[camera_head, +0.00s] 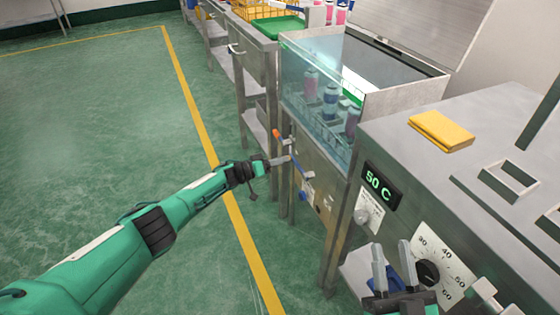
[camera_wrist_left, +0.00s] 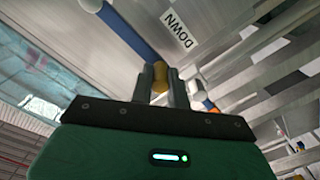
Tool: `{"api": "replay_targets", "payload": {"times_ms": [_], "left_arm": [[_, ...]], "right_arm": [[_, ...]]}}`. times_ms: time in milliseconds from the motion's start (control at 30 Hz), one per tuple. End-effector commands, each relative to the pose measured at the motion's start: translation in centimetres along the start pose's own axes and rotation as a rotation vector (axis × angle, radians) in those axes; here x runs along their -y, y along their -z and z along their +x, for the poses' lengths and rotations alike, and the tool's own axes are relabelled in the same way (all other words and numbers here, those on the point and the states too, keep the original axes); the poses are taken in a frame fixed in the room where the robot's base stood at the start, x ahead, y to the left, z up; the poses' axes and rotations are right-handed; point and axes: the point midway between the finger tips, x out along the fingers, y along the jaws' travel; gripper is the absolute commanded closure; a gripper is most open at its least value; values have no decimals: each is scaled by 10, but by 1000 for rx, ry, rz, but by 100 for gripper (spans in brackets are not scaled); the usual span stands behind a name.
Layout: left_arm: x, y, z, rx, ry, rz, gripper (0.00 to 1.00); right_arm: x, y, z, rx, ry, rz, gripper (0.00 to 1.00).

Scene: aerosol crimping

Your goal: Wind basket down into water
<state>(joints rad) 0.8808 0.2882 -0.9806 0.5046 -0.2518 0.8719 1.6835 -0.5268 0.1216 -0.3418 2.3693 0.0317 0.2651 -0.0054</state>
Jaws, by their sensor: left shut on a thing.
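The glass-fronted water tank (camera_head: 290,75) stands at upper centre, with several pink and blue cans (camera_head: 330,100) in a basket seen through the glass. The crank's blue arm (camera_head: 301,169) is on the metal front below the tank. In the left wrist view the fingers of my left gripper (camera_wrist_left: 161,88) are shut on the brass-coloured crank handle (camera_wrist_left: 160,74), beside a "DOWN" label (camera_wrist_left: 180,31). In the head view my left gripper (camera_head: 282,160) reaches the crank from the left; its fingertips partly hide the handle. My right gripper (camera_head: 393,258) is empty, its fingers apart, at lower right.
A steel bench with a "50 C" display (camera_head: 381,184), a dial (camera_head: 428,272) and a folded yellow cloth (camera_head: 441,130) stands at right. Steel tables with a green tray (camera_head: 280,27) and a yellow crate (camera_head: 262,9) are behind. Green floor at left is clear.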

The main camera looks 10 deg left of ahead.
Motion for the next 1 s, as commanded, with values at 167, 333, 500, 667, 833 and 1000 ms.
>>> {"api": "replay_targets", "payload": {"times_ms": [167,333,500,667,833,1000], "left_arm": [[2,-4,-2,5,5,-1,79],[2,-3,-1,4,3,-1,62],[1,-2,-1,3,1,0,62],[0,-2,-5,3,2,-1,62],[0,0,-19,2,2,-1,62],[0,0,-40,3,2,-1,62]], "right_arm": [[0,0,0,0,0,0,64],[0,0,0,0,0,0,64],[0,0,0,0,0,0,64],[0,-2,1,19,0,2,64],[6,-29,-12,177,-4,27,64],[14,-58,-30,360,-2,53,64]]}}
